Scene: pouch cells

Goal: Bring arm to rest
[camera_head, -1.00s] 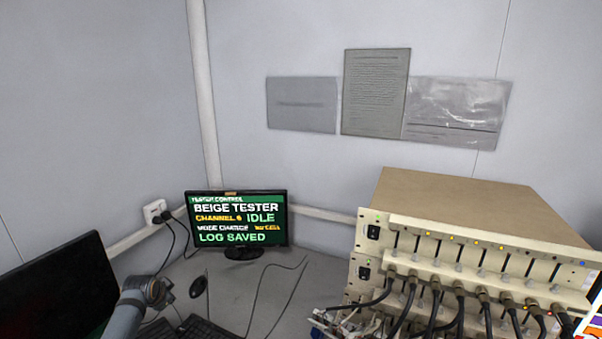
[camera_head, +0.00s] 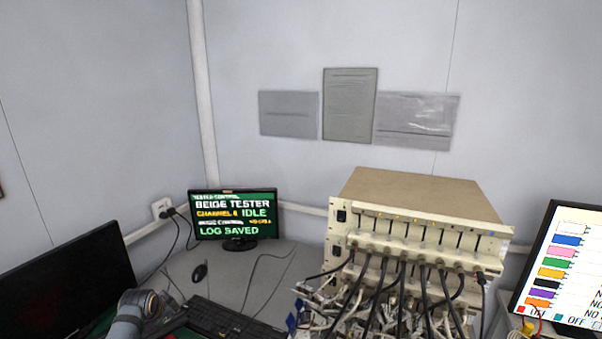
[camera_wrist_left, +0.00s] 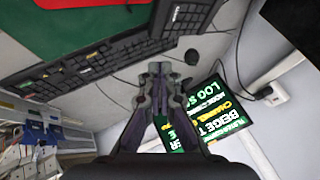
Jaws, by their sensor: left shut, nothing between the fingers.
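My left arm (camera_head: 137,312) shows at the lower left of the head view, in front of the dark monitor; its gripper is not clearly seen there. In the left wrist view my left gripper (camera_wrist_left: 159,72) is shut, with its fingertips together and nothing between them. It is above the desk, with the keyboard (camera_wrist_left: 95,62) and the mouse (camera_wrist_left: 191,57) beyond it. My right gripper is in neither view.
A beige tester (camera_head: 420,235) with many cables stands at the right. A small screen (camera_head: 234,216) reads "BEIGE TESTER", "IDLE" and "LOG SAVED". A dark monitor (camera_head: 60,280) is at left, a colour-legend screen (camera_head: 560,265) at right.

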